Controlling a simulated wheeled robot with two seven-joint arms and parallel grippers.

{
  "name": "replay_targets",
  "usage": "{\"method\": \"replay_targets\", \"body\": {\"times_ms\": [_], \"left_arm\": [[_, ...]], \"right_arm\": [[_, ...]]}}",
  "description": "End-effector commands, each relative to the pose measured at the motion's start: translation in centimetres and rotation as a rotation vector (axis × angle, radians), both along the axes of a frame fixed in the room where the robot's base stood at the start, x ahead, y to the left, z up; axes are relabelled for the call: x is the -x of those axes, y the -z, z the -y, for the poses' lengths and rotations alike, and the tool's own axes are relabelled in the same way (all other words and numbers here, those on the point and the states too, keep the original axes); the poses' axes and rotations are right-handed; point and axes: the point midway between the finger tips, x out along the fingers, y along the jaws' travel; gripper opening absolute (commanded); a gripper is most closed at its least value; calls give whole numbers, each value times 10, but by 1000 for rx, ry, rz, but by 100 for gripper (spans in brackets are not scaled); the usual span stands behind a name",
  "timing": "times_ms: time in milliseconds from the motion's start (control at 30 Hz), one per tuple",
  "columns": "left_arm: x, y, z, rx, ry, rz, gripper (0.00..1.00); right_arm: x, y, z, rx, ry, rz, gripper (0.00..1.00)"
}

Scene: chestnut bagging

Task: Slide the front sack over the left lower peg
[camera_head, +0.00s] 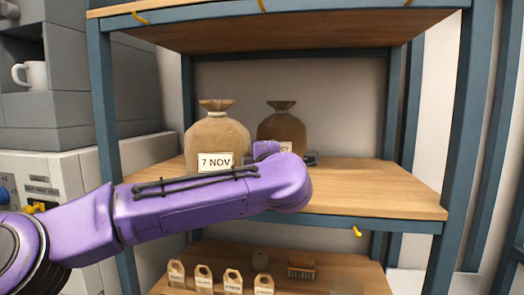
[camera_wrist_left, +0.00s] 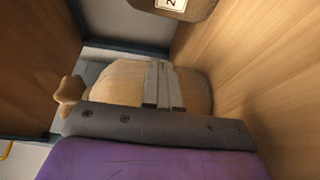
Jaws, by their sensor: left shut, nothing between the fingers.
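The front sack (camera_head: 217,130), tan with a "7 NOV" label and a tied neck, stands upright on the middle shelf. Another brown sack (camera_head: 282,125) stands to its right, its label mostly hidden by my left wrist. My left arm reaches across in front of the shelf from the left. In the left wrist view, my left gripper (camera_wrist_left: 160,66) is shut and empty in front of a sack (camera_wrist_left: 115,80); contact cannot be told. Part of a labelled sack (camera_wrist_left: 178,8) shows at the top there. The left lower peg is not visible. My right gripper is not in view.
A yellow peg (camera_head: 357,231) sticks out below the right part of the middle shelf (camera_head: 385,190). Yellow pegs (camera_head: 140,17) also line the upper shelf's edge. Small tags (camera_head: 203,277) and a brush (camera_head: 301,268) are on the lower shelf. The middle shelf's right side is clear.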

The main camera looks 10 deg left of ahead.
Motion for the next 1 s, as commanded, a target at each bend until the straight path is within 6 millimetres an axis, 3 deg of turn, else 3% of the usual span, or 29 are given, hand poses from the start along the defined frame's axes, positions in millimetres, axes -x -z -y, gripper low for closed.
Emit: {"method": "replay_targets", "body": {"times_ms": [1000], "left_arm": [[0,0,-68,0,-1,-1,0]], "right_arm": [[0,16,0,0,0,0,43]]}}
